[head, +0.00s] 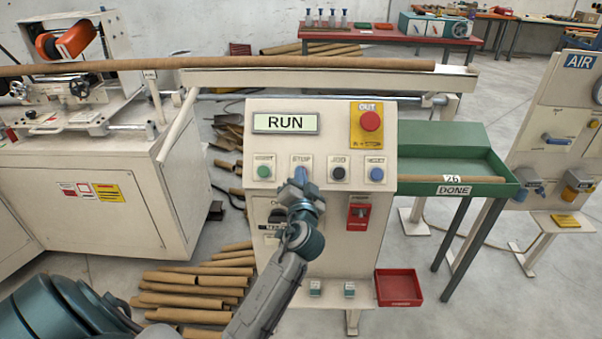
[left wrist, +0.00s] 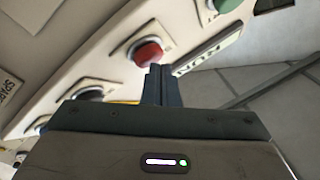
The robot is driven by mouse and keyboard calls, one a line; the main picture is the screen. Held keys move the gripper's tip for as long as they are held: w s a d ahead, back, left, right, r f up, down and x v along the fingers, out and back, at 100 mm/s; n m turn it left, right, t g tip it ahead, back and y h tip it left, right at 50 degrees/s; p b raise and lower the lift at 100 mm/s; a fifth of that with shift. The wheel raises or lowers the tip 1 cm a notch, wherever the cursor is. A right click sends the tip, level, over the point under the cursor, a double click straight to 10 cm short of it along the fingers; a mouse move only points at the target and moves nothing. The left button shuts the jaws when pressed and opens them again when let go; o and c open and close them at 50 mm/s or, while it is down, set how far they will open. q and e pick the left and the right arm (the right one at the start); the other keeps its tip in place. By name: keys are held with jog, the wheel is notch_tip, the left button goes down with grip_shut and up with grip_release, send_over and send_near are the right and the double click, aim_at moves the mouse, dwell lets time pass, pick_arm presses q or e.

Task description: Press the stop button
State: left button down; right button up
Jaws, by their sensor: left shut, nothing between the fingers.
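The control panel (head: 328,210) stands in the middle of the head view, and its display (head: 285,123) reads RUN. The stop button is hidden behind my left gripper (head: 299,175) in the head view; only its label shows above. In the left wrist view the red stop button (left wrist: 149,52) is just beyond the tips of my left gripper (left wrist: 160,69). The fingers are shut and empty, pointing at the button's lower edge. I cannot tell whether they touch it. My right gripper is in neither view.
Beside the stop button are a green button (head: 264,172), a black jog button (head: 338,173) and a blue reset button (head: 376,174). A larger red knob (head: 370,121) on a yellow plate sits above. A long tube (head: 220,63) lies behind the panel.

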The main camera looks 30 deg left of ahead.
pick_arm(q)
jog(key=shift+w+a+f+b, duration=0.15)
jog(key=shift+f+b, duration=0.05)
jog(key=shift+b, duration=0.1)
jog(key=shift+r, duration=0.1)
dwell(0.5)
jog(key=shift+s+d+r+p, duration=0.35)
jog(key=shift+s+r+p, duration=0.05)
jog(key=shift+s, duration=0.15)
jog(key=s+d+r+p, duration=0.2)
jog(key=s+r, duration=0.1)
jog(key=shift+s+r, duration=0.1)
jog(key=shift+r, duration=0.05)
dwell(0.3)
dwell(0.8)
